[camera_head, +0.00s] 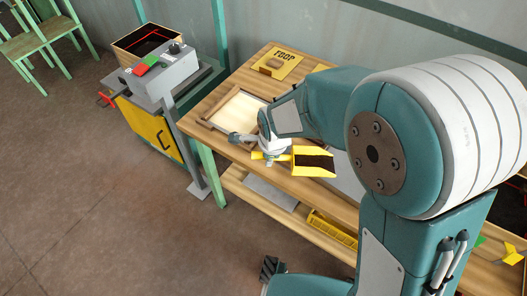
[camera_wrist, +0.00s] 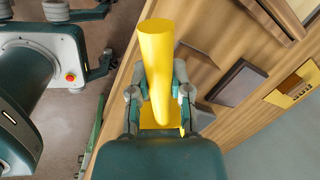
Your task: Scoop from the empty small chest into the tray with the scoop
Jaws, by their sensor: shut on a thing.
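My gripper (camera_head: 272,153) is shut on the yellow scoop (camera_head: 299,162) above the wooden table. The scoop's pan points right and shows a dark brown fill or interior; I cannot tell which. In the wrist view, my gripper's fingers (camera_wrist: 159,98) close on both sides of the scoop's yellow handle (camera_wrist: 157,50). A shallow tray (camera_head: 212,127) with a pale inside lies on the table, just behind and left of my gripper. A wooden box (camera_head: 122,51) with a dark inside stands at the back left; I cannot tell whether it is the small chest.
A grey machine (camera_head: 165,72) with red and green buttons stands left of the table (camera_head: 203,104). A yellow crate (camera_head: 332,229) sits on the lower shelf. Green chairs (camera_head: 42,32) stand far left. My arm hides the table's right part.

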